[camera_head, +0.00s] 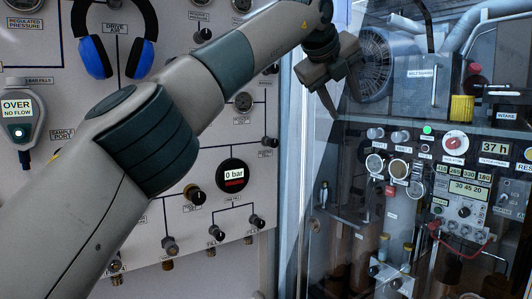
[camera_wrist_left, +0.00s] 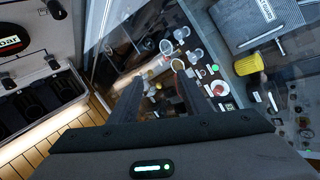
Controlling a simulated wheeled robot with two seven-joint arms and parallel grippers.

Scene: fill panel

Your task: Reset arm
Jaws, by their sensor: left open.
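My left arm (camera_head: 150,140) reaches from the lower left up across the head view. My left gripper (camera_head: 340,97) is at the upper middle, in front of the glazed cabinet with the compressor machinery. It hangs with its fingers pointing down. In the left wrist view the two fingers of this gripper (camera_wrist_left: 158,98) stand apart with nothing between them. Beyond them the control panel (camera_wrist_left: 205,75) shows, tilted, with a gap in between. My right gripper is in neither view.
The fill panel (camera_head: 110,200) with several knobs, a 0 bar display (camera_head: 233,174) and blue headphones (camera_head: 95,57) is behind the arm. A vertical frame edge (camera_head: 292,180) stands near the gripper. An open case (camera_wrist_left: 38,85) lies on a wooden floor (camera_wrist_left: 40,150).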

